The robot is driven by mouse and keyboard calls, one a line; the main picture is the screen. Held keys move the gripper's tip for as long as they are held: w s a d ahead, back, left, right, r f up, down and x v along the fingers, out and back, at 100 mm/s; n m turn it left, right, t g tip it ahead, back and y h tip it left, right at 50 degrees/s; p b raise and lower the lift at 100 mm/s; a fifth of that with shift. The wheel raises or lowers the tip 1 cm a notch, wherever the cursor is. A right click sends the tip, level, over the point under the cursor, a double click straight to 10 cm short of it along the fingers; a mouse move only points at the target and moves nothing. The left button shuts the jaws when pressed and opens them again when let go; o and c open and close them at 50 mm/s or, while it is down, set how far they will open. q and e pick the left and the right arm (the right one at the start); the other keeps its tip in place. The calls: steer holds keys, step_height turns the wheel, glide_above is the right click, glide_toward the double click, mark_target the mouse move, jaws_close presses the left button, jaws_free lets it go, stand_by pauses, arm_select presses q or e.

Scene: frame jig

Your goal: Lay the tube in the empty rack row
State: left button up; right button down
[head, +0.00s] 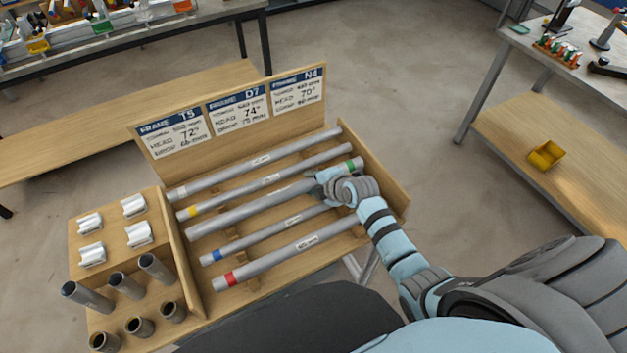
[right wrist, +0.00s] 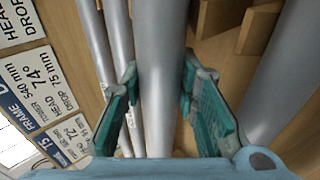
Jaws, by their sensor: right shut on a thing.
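The grey tube with a green band (head: 262,202) at its right end lies along the middle row of the wooden rack (head: 376,186), between the yellow-banded tube (head: 245,190) and the blue-banded tube (head: 265,235). I cannot tell whether it rests on the supports or is slightly above them. My right gripper (head: 322,184) is shut on this tube near its green end. In the right wrist view, the teal fingers stand on both sides of the tube (right wrist: 161,70). My left gripper is not in view.
A red-banded tube (head: 290,251) lies nearest, and another grey tube (head: 260,163) lies farthest back. A label board (head: 237,112) stands behind the rack. White clamp pieces (head: 134,206) and short dark tubes (head: 125,284) fill the left side. Benches stand beyond, with open floor between.

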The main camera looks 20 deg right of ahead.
stand_by(0.8)
steer(key=c, duration=1.2)
jaws_free()
steer(key=shift+s, duration=0.15)
steer(key=v, duration=1.2)
